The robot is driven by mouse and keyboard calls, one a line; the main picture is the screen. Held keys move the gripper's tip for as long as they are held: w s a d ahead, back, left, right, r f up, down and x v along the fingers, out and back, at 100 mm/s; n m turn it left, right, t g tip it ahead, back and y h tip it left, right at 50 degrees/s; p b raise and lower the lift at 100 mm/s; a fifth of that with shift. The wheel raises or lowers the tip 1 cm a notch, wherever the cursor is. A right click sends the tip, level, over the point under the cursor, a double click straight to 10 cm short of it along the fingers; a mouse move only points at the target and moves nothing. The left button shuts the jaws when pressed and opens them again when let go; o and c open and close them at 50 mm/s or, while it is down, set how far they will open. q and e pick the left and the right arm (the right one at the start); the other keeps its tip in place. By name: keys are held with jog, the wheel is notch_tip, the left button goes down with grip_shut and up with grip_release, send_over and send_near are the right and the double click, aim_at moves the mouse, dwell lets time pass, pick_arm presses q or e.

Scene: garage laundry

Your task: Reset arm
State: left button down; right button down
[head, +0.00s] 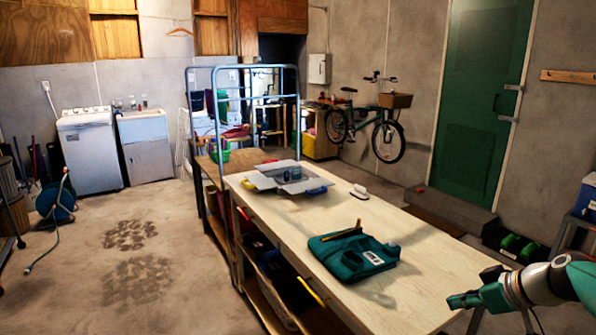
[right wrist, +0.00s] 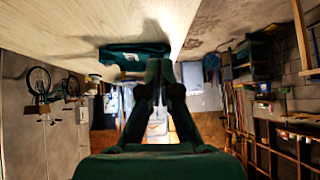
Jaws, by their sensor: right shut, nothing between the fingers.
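My right gripper (head: 466,300) is at the lower right of the head view, beside the near right edge of the workbench (head: 400,295). It is shut and empty. In the right wrist view, its dark fingers (right wrist: 160,88) come together in the middle of the picture, which appears upside down. A folded teal cloth item (head: 350,252) with a white label lies on the bench, to the left of the gripper and apart from it. It also shows in the right wrist view (right wrist: 133,52). My left gripper is not in view.
An open grey box (head: 265,182) and a small white object (head: 359,192) lie further along the bench. A metal frame (head: 220,150) stands at its left side. Concrete floor (head: 130,285) is open at left. A blue bin (head: 588,200) stands at right.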

jog(key=s+a+f+g, duration=0.35)
jog(key=a+f, duration=0.25)
jog(key=f, duration=0.5)
jog(key=s+a+f+g, duration=0.2)
jog(key=s+a+f, duration=0.2)
jog(key=a+f, duration=0.5)
jog(key=s+a+f+m, duration=0.3)
jog(key=s+f+m, duration=0.1)
jog(key=s+f, duration=0.4)
jog(key=s+a+f+m+g+h, duration=0.1)
jog(key=s+a+f+m, duration=0.2)
jog(key=s+f, duration=0.6)
jog(key=s+m+p, duration=0.1)
jog(key=s, duration=0.2)
jog(key=shift+s, duration=0.35)
